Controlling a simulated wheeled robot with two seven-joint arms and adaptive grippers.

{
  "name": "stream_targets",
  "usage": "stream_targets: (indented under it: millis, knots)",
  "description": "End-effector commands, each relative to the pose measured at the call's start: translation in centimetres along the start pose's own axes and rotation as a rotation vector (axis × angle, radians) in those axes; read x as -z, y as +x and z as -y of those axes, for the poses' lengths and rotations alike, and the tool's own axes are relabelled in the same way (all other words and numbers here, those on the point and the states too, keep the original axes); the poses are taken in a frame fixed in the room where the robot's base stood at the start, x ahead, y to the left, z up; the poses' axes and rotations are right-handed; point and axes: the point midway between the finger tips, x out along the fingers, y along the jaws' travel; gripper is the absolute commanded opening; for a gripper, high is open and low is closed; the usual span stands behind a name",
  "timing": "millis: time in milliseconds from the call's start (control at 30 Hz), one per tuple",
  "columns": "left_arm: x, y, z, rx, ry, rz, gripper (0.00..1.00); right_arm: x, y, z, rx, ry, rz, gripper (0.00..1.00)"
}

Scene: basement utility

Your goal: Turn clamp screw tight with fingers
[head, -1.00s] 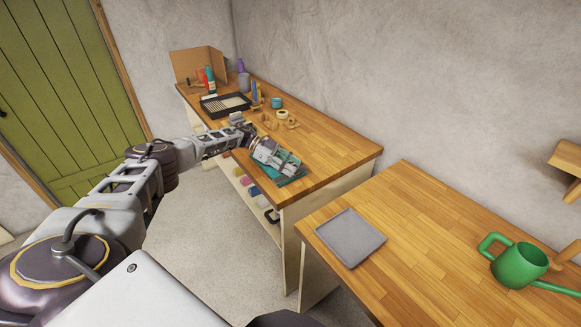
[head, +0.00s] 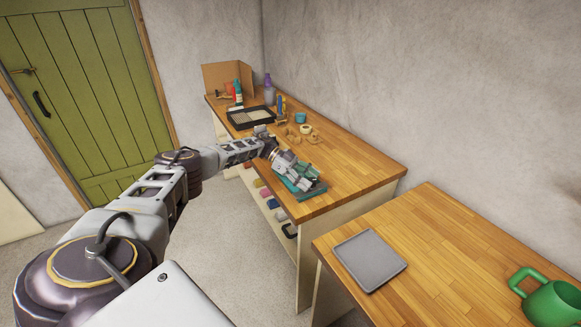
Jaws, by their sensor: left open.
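My left gripper (head: 307,179) is open at the front edge of the far wooden workbench (head: 358,172), low over a flat teal object (head: 318,192). The gripper hides much of the teal object, and I cannot tell whether they touch. No clamp screw can be made out clearly. A small grey piece (head: 261,130) shows behind my left forearm on the bench, too small and covered to identify. My right gripper is not in view.
A black tray (head: 231,121), a roll of tape (head: 306,129), a teal cup (head: 300,118) and bottles stand farther back on the bench.

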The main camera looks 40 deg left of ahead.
Motion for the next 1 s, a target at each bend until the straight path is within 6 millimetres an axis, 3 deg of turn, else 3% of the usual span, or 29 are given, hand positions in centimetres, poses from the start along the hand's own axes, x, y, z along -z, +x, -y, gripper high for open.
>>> stream_targets:
  millis: [500, 1000]
  knots:
    - [0.0, -6.0, 0.1, 0.002, 0.000, 0.000, 0.56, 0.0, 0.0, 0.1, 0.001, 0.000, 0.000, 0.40]
    - [0.0, -9.2, 0.1, 0.001, 0.001, 0.000, 0.56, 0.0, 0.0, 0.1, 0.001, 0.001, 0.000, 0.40]
